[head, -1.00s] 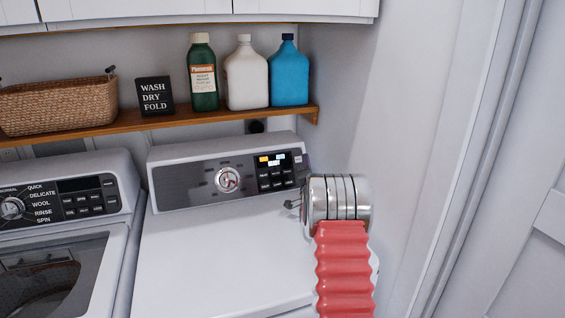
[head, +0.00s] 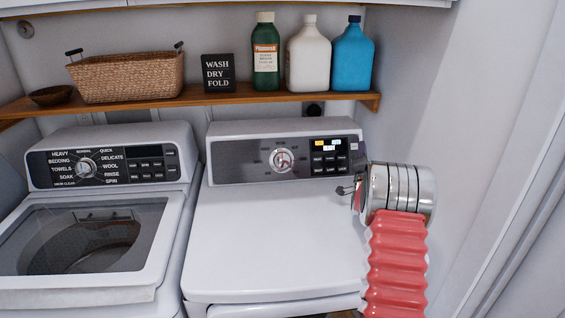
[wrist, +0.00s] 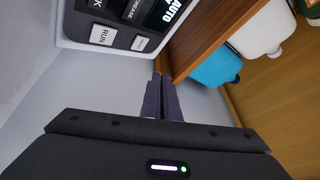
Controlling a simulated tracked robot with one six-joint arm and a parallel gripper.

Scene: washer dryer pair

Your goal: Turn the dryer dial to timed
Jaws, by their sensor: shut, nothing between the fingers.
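The dryer (head: 285,235) is the white machine on the right in the head view. Its dial (head: 282,159) is a round silver knob with a reddish mark, left of the lit display on the dark control panel (head: 240,168). My gripper (head: 343,190) is at the right end of the panel, to the right of the dial and apart from it. In the wrist view my gripper (wrist: 163,100) shows with its two dark fingers together and empty. The panel's right end with buttons (wrist: 103,35) and part of the display reading "AUTO" shows there, but the dial does not.
The washer (head: 100,165) stands left of the dryer. A wooden shelf (head: 190,98) above holds a basket (head: 128,76), a sign (head: 218,73) and several bottles, including a blue one (head: 352,58). A wall is close on the right.

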